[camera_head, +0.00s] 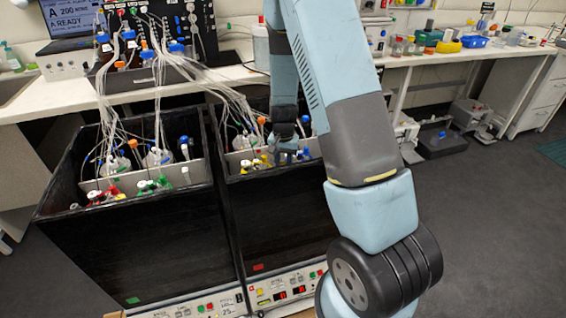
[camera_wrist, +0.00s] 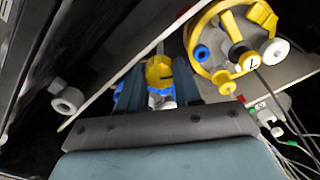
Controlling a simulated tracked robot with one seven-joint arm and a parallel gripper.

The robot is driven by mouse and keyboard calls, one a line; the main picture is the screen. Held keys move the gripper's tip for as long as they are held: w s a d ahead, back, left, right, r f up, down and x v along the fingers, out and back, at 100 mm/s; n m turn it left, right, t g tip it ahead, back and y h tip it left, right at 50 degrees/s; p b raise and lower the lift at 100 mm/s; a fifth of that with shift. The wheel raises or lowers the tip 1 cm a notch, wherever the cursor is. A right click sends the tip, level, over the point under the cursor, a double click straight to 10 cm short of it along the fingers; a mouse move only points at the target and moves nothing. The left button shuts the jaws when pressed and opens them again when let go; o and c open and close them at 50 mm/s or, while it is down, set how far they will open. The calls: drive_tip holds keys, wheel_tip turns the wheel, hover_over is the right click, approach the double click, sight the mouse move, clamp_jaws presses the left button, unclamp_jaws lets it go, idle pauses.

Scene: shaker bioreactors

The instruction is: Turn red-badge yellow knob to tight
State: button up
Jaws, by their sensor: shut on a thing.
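The yellow knob (camera_wrist: 158,70) sits between my two fingers in the wrist view, with a short dark mark on its face. Blue and white parts show just below it. My gripper (camera_wrist: 158,86) is shut on this knob, one finger on each side. In the head view my gripper (camera_head: 286,150) reaches down into the right black shaker box (camera_head: 285,225), which has a red badge (camera_head: 258,267) low on its front. My arm and gripper hide the knob there. Other yellow parts (camera_head: 256,163) show left of the gripper.
A yellow-rimmed vessel lid (camera_wrist: 236,45) with blue, yellow and white fittings is close by at upper right of the wrist view. A white fitting (camera_wrist: 68,101) is at left. The left black box (camera_head: 140,245) has a green badge. Thin tubes (camera_head: 225,90) hang into both boxes.

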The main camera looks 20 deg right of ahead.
idle(0.4)
drive_tip(key=o, duration=1)
drive_tip(key=shift+o, duration=0.2)
drive_tip(key=shift+r, duration=0.1)
wheel_tip(320, 180, up, 14)
drive_tip(key=shift+f, duration=0.25)
